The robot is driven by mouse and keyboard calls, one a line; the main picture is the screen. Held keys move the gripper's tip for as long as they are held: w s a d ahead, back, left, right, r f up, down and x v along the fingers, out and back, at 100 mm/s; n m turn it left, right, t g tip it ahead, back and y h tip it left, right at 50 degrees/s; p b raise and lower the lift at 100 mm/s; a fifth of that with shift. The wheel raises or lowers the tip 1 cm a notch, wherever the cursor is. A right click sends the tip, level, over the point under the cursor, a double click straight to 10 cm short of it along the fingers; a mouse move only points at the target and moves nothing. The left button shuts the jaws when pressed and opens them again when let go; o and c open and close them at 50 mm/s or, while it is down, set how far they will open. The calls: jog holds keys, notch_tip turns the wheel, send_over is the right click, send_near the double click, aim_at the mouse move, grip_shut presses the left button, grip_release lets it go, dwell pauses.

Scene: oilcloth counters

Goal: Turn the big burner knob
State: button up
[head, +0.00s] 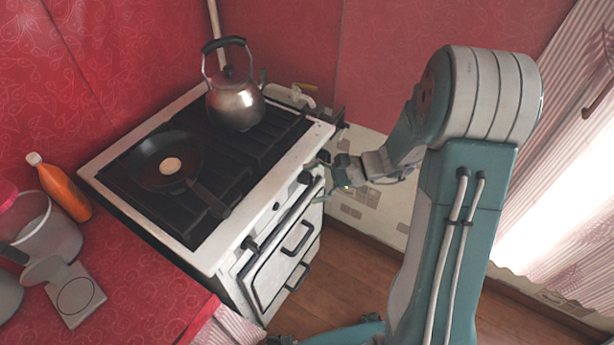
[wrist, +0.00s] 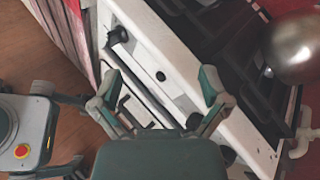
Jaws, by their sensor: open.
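The white stove (head: 215,262) has dark knobs along its front panel. A larger knob (head: 250,243) is near the left end, a small one (head: 276,205) is in the middle, and another larger one (head: 305,177) is towards the right. In the wrist view, a larger knob (wrist: 118,36) is at upper left, the small knob (wrist: 161,76) shows between my fingers, and another knob (wrist: 227,155) is partly hidden by my gripper. My gripper (head: 329,172) is open and empty in front of the panel's right end. It also shows in the wrist view (wrist: 160,76).
A black pan (head: 166,160) and a metal kettle (head: 236,105) stand on the stove top. Oven handles (head: 298,238) stick out below the panel. A red counter (head: 150,295) with an orange bottle (head: 62,188) is at left. Wooden floor lies open in front.

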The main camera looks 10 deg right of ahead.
jog(key=w+d+f+m+t+y, duration=0.1)
jog(key=w+d+f+m+t, duration=0.3)
jog(key=f+m, duration=0.25)
jog(key=m+t+h, duration=0.2)
jog(key=m+t, duration=0.4)
jog(key=t, duration=0.1)
send_near(308, 178)
jog(key=f, duration=0.1)
jog(key=x, duration=1)
jog(key=shift+w+f, duration=0.2)
jog(key=shift+w, duration=0.35)
jog(key=shift+d, duration=0.1)
jog(key=c, duration=1.2)
